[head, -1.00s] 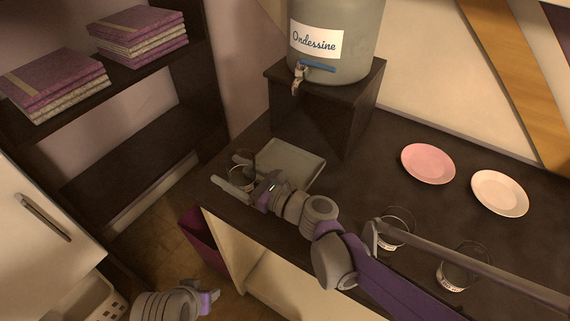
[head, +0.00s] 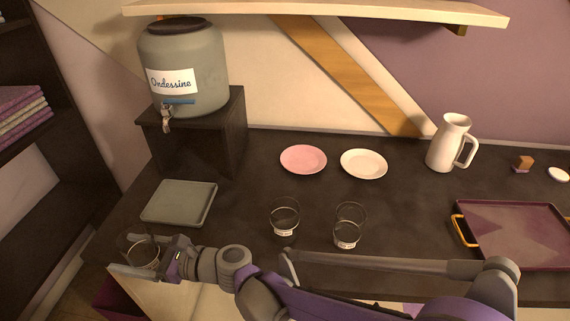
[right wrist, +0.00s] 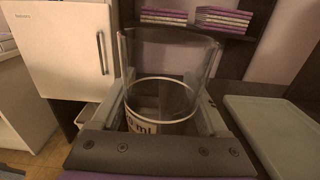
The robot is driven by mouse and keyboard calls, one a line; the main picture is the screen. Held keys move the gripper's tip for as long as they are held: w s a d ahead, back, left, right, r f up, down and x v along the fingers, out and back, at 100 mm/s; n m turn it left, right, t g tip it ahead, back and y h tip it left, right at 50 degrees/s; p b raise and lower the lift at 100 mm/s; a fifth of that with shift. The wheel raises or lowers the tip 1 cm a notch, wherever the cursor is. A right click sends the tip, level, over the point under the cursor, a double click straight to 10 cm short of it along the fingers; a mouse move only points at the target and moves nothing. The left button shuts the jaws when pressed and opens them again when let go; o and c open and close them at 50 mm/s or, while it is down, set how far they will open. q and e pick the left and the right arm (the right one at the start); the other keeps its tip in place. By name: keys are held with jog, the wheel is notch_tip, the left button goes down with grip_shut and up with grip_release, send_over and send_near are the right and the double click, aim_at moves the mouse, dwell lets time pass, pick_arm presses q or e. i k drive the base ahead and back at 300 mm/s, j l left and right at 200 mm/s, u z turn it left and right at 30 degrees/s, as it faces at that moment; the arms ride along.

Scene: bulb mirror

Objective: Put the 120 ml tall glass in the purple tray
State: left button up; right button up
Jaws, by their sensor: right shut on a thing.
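A clear glass (head: 138,252) is held in my right gripper (head: 152,257) at the left front edge of the counter in the head view. In the right wrist view the glass (right wrist: 163,75) stands upright between the fingers; its white label ends in "ml", the number partly hidden. The purple tray (head: 480,257) with orange handles lies on the counter at the far right, far from this gripper, with nothing on it. Two more labelled clear glasses, one (head: 285,212) left and one (head: 349,222) right, stand mid-counter behind my right arm; their labels are too small to read.
A grey-green tray (head: 178,203) lies just behind the held glass. A dispenser (head: 190,70) stands on a dark box at the back left. A pink plate (head: 303,159), a white plate (head: 364,164) and a white jug (head: 448,145) stand along the back. Bare counter lies between the glasses and purple tray.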

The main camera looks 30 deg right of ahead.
aim_at(544, 254)
jog(key=k, duration=0.9)
